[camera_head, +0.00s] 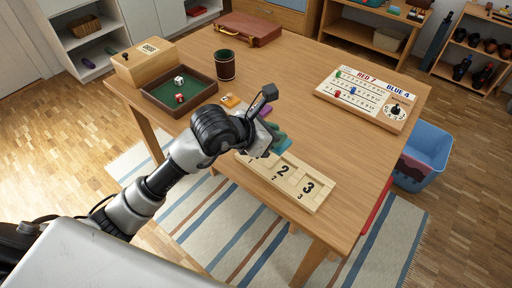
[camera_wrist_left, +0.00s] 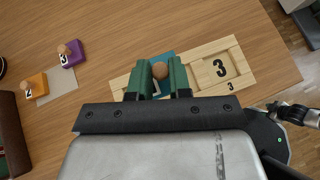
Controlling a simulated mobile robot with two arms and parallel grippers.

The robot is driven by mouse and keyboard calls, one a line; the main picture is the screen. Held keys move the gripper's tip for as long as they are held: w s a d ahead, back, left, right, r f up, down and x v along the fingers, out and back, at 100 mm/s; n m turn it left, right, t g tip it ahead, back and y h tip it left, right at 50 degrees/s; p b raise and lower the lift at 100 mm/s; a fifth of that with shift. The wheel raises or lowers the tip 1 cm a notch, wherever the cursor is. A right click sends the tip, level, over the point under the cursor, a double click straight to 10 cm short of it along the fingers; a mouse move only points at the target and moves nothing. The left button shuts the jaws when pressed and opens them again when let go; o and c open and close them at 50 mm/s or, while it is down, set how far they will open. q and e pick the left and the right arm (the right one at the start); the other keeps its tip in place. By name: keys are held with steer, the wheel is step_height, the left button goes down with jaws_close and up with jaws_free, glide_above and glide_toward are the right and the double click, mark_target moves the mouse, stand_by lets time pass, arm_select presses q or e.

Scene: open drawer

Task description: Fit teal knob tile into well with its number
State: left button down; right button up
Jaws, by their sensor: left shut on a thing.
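My left gripper (camera_head: 277,137) is shut on the teal knob tile. In the left wrist view its green fingers (camera_wrist_left: 162,78) stand on both sides of the tile's round brown knob (camera_wrist_left: 160,70). The teal tile (camera_wrist_left: 168,57) shows beyond and between the fingers; its number is not clear. The tile also shows in the head view (camera_head: 284,144). It is over the far side of the wooden number board (camera_head: 325,196), near wells 1 and 2. I cannot tell whether it touches the board. Wells 2 (camera_head: 284,171) and 3 (camera_head: 308,187) look empty; my gripper partly hides well 1.
An orange tile 2 (camera_wrist_left: 35,86) and a purple tile 3 (camera_wrist_left: 72,53) lie on the table by a pale mat. A dice tray (camera_head: 203,101), brown cup (camera_head: 225,66), wooden box (camera_head: 143,69) and score board (camera_head: 392,121) stand farther off. The middle of the table is clear.

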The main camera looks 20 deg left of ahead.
arm_select(q)
steer(key=a+f, duration=0.1)
steer(key=w+a+f, duration=0.1)
steer(key=a, duration=0.1)
steer(key=a+f, duration=0.1)
steer(key=shift+w+a, duration=0.15)
steer(key=shift+a, duration=0.2)
step_height(320, 180, down, 4)
steer(key=shift+r+b, duration=0.1)
steer(key=shift+b, duration=0.2)
steer(key=shift+f, duration=0.2)
arm_select(e)
steer(key=shift+w+a+r, duration=0.15)
steer(key=shift+w+a, duration=0.15)
steer(key=shift+w, duration=0.3)
arm_select(q)
steer(key=c, duration=1.1)
jaws_free()
steer(key=shift+o, duration=0.2)
arm_select(e)
steer(key=shift+w+r, duration=0.15)
steer(key=shift+w, duration=0.4)
arm_select(q)
steer(key=shift+r, duration=0.1)
arm_select(e)
steer(key=shift+r, duration=0.1)
